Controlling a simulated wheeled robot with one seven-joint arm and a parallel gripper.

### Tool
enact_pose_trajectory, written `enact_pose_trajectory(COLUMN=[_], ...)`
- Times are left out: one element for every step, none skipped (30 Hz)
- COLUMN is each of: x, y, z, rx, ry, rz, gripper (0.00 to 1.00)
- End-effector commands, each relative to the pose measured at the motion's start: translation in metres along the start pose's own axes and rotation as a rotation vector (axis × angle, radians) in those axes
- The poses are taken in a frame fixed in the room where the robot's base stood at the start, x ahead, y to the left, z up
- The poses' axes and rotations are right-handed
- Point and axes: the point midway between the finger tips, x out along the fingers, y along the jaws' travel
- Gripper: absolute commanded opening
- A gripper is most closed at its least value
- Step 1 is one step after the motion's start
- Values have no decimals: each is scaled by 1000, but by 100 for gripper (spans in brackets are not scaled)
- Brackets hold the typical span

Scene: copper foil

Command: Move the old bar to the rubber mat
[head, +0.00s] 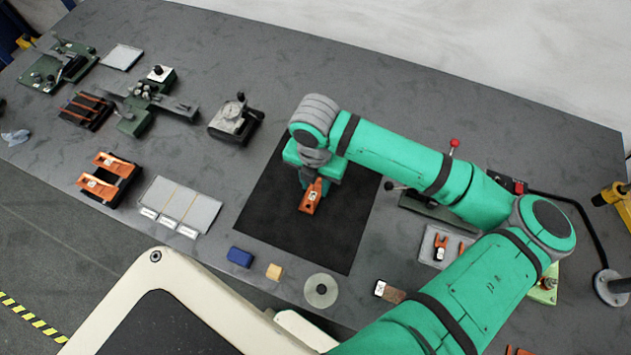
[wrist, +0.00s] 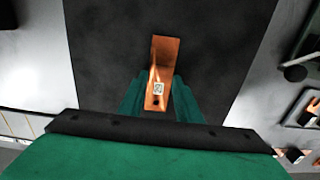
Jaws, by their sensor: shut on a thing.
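The old bar, a copper-orange piece with a white tag (head: 311,199), is in my gripper over the dark rubber mat (head: 270,213). My gripper (head: 313,182) is shut on it, pointing down at the middle of the mat. In the wrist view the bar (wrist: 165,48) sticks out between the two green fingers (wrist: 159,92), its tag facing the camera. The mat (wrist: 100,40) fills the background behind it. I cannot tell whether the bar touches the mat. The fingers hide part of the bar.
Other copper pieces sit in a black holder (head: 125,169) at the left. A divided grey sheet (head: 181,203), a blue block (head: 240,257), a tan block (head: 274,272) and a round disc (head: 321,290) lie near the front edge. A grey tray (head: 429,242) is right of the mat.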

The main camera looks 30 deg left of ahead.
Motion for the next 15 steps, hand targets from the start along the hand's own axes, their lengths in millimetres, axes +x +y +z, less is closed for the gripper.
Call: enact_pose_trajectory(x=[0, 0, 0, 0, 1, 2, 2, 2, 2, 2, 2, 2, 2, 2, 2], y=[0, 0, 1, 1, 1, 0, 0, 0, 1, 1, 1, 1, 0, 0, 0], z=[0, 0, 0, 0, 0, 0, 0, 0, 0, 0, 0, 0, 0, 0, 0], rx=[-1, -1, -2, -2, -2, -1, -1, -2, -2, -2, -2, -2, -2, -1, 0], ry=[-1, -1, 0, 0, 0, 0, 0, 0, 0, 0, 0, 0, 0, 0, 0], rz=[0, 0, 0, 0, 0, 0, 0, 0, 0, 0, 0, 0, 0, 0, -1], gripper=[2, 2, 2, 2, 2, 2, 36, 43, 50, 50, 50, 50, 50, 50, 50])
